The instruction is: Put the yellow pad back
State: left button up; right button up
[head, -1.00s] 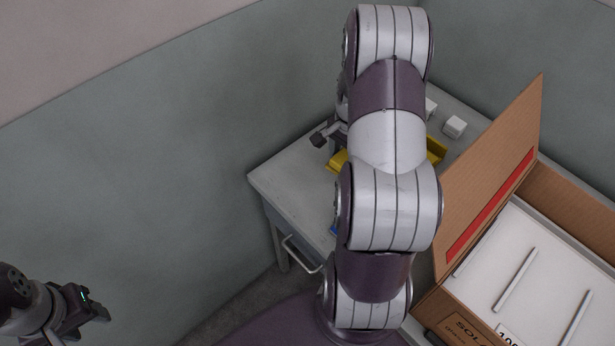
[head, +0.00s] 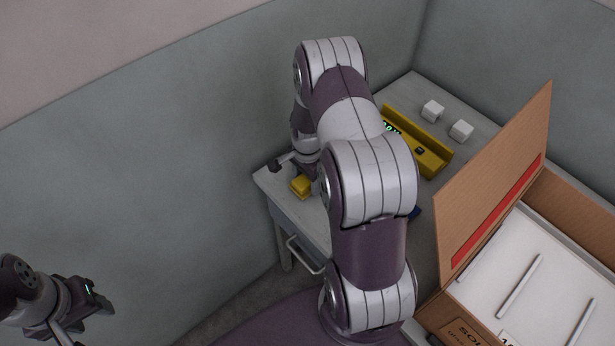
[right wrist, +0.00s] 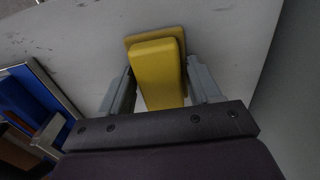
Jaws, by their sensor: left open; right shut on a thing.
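The yellow pad (head: 301,187) is a small block with a wider plate at its far end, seen near the left corner of the grey table. It also shows in the right wrist view (right wrist: 157,75), between the two grey fingers. My right gripper (right wrist: 160,72) is shut on it. I cannot tell whether the pad touches the table. In the head view, my right arm hides part of the pad and the gripper. My left gripper (head: 106,306) is open and empty at the lower left, away from the table.
A long yellow fixture (head: 432,158) with a green display lies on the table (head: 478,122), partly behind my arm. Two white cubes (head: 432,110) stand behind it. An open cardboard box (head: 490,200) with white contents is at the right. A blue tray-like thing (right wrist: 48,98) lies left in the wrist view.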

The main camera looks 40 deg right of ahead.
jog(key=o, duration=1)
jog(key=shift+f, duration=0.1)
notch_tip(320, 180, up, 12)
jog(key=s+a+r+n, duration=0.2)
jog(key=s+a+n, duration=0.1)
jog(key=a+n, duration=0.2)
jog(key=s+a+r+n+t, duration=0.1)
jog(key=s+a+r+n, duration=0.1)
jog(key=s+a+n, duration=0.2)
jog(key=s+a+r+n, duration=0.2)
jog(key=s+a+n, duration=0.2)
jog(key=a+n, duration=0.2)
jog(key=shift+a+n, duration=0.4)
jog(key=shift+n, duration=0.7)
